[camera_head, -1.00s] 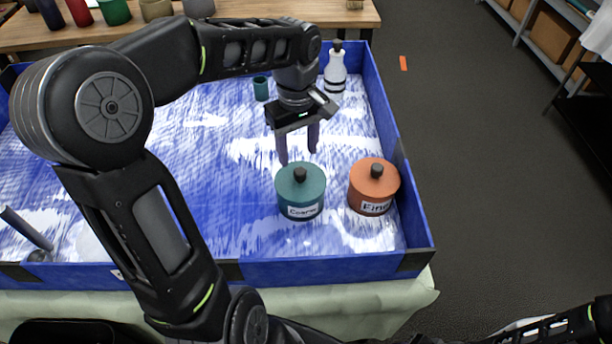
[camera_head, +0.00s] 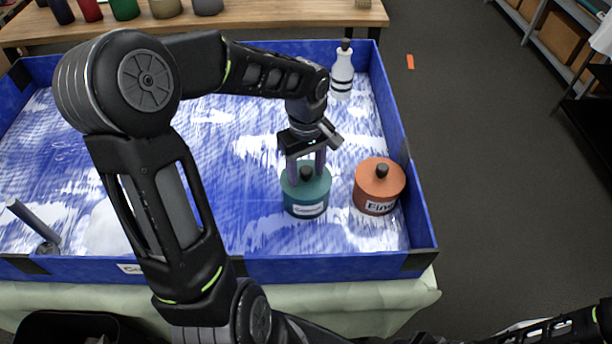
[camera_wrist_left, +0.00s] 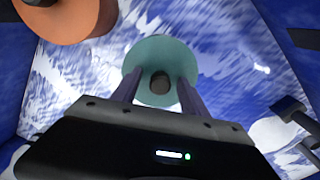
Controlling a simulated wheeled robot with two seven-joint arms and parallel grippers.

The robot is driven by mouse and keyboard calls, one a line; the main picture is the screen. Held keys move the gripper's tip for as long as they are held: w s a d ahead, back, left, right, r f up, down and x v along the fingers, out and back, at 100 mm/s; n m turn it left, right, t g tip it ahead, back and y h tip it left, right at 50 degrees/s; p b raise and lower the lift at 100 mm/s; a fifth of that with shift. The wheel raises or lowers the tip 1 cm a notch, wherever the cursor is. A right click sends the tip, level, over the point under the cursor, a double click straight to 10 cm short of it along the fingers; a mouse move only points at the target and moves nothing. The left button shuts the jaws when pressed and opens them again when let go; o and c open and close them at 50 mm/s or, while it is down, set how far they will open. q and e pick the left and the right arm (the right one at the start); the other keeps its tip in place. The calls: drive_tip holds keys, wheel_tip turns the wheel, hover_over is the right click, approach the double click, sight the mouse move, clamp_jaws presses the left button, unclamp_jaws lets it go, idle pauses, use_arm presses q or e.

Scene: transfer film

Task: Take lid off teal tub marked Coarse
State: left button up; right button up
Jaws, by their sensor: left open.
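The teal tub (camera_head: 306,207) marked Coarse stands upright in the blue tray, its teal lid (camera_head: 318,188) with a dark knob (camera_head: 306,173) on top. My left gripper (camera_head: 306,178) is open, its two fingers pointing down at the lid around the knob. In the left wrist view the teal lid (camera_wrist_left: 160,52) and knob (camera_wrist_left: 159,82) show between the fingertips (camera_wrist_left: 160,88). The fingers do not look closed on the knob. Whether they touch the lid is unclear. Part of my right arm shows at the bottom right, but its gripper is not in view.
An orange tub (camera_head: 378,203) marked Fine stands close to the right of the teal tub. A white bottle (camera_head: 342,72) stands at the tray's back right. The blue tray wall (camera_head: 345,265) runs along the front. A grey-handled tool (camera_head: 34,222) is at the left.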

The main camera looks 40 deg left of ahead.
idle(0.6)
use_arm(q)
clamp_jaws()
idle(0.3)
